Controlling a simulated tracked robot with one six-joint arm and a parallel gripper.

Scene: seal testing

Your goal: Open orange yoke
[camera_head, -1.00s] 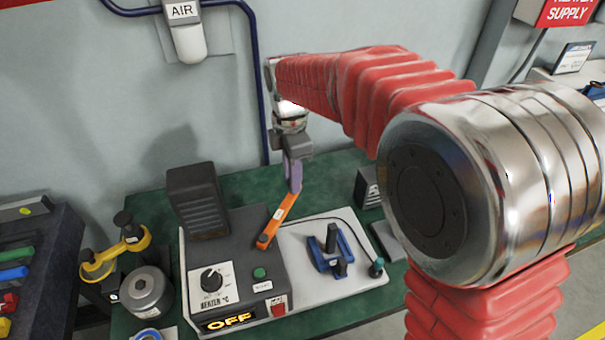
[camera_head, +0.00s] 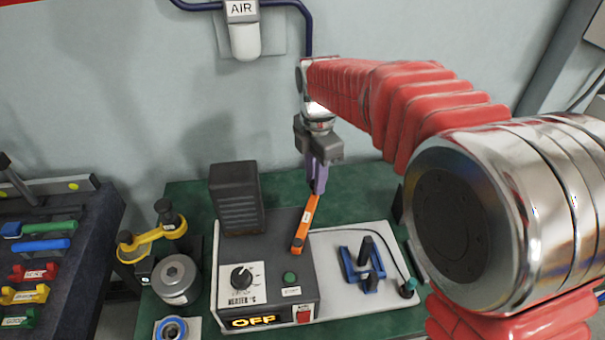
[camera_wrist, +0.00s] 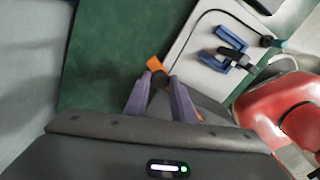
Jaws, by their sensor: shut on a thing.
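The orange yoke (camera_head: 304,226) shows in the head view as a slanted orange bar, its lower end over the grey heater unit's right edge. Its upper end meets the purple fingers of my gripper (camera_head: 317,186). In the wrist view, my gripper (camera_wrist: 160,84) is shut on a dark round part beside an orange end of the yoke (camera_wrist: 155,64). Another orange sliver shows right of the fingers. The fingers hide the rest of the yoke in the wrist view.
The heater unit (camera_head: 261,268) reads OFF and stands on a green bench (camera_head: 350,196). A blue yoke (camera_head: 362,272) lies on the pale plate at right. A yellow yoke (camera_head: 150,240) and a metal cylinder (camera_head: 176,280) stand at left. A tool tray lies further left.

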